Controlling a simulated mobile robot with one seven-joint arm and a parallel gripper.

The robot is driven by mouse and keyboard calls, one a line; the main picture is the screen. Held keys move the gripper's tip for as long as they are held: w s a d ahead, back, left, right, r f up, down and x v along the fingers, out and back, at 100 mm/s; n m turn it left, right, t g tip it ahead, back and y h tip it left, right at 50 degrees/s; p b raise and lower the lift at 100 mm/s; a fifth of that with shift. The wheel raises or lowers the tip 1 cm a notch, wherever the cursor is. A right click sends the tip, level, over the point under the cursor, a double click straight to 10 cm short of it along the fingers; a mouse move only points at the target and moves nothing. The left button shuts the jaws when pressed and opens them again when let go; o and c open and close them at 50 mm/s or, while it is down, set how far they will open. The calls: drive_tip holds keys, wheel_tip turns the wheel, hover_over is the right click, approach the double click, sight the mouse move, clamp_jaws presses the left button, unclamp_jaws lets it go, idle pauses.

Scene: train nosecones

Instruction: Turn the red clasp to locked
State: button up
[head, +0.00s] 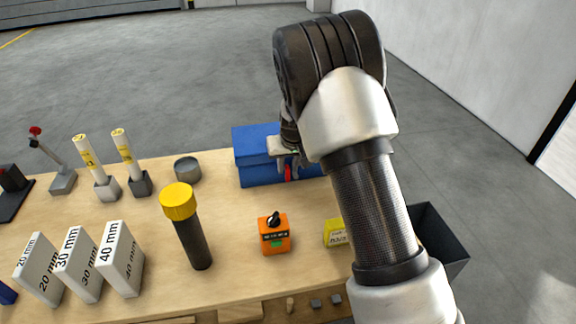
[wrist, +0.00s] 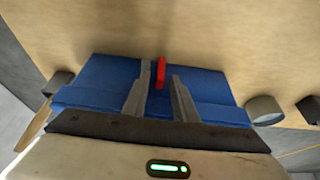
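The red clasp (head: 288,174) is a small narrow bar on the front of the blue box (head: 255,172). In the wrist view the red clasp (wrist: 161,72) stands nearly upright, tilted slightly, against the blue box (wrist: 105,75). My gripper (head: 290,166) is at the box front. In the wrist view my gripper (wrist: 162,76) is open, with one finger on each side of the clasp. The clasp lies nearer the left finger; I cannot tell whether they touch. A gap shows to the right finger. My arm hides the box's right end in the head view.
On the wooden table (head: 230,290) stand a yellow-capped black cylinder (head: 190,230), an orange device (head: 274,235), a yellow block (head: 336,232) and a grey round cup (head: 187,169). White size blocks (head: 121,260) stand front left. A black bin (head: 440,240) is at the right.

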clamp_jaws()
drive_tip(key=b, duration=0.1)
drive_tip(key=y+b, duration=0.1)
drive_tip(key=b, duration=0.1)
drive_tip(key=shift+w+d+f+b, duration=0.15)
drive_tip(key=shift+d+f+b, duration=0.15)
drive_tip(key=shift+d+f, duration=0.05)
drive_tip(key=y+b, duration=0.1)
drive_tip(key=b, duration=0.1)
drive_tip(key=d+y+b, duration=0.1)
drive_tip(key=b, duration=0.2)
drive_tip(key=shift+w+f+m, duration=0.1)
drive_tip(key=shift+f+m, duration=0.15)
drive_tip(key=shift+m, duration=0.15)
drive_tip(key=y+b, duration=0.1)
drive_tip(key=b, duration=0.1)
drive_tip(key=d+g+y+b, duration=0.1)
drive_tip(key=y+b, duration=0.1)
drive_tip(key=shift+f+m+b, duration=0.1)
drive_tip(key=shift+m+b, duration=0.2)
drive_tip(key=shift+b, duration=0.1)
drive_tip(key=shift+w+d+f+m+y+b, duration=0.1)
drive_tip(key=shift+d+m+y+b, duration=0.05)
drive_tip(key=shift+y+b, duration=0.65)
drive_tip(key=shift+d+f+m+y+b, duration=0.15)
drive_tip(key=shift+y+b, duration=0.4)
drive_tip(key=shift+y, duration=0.45)
drive_tip(key=shift+r, duration=0.15)
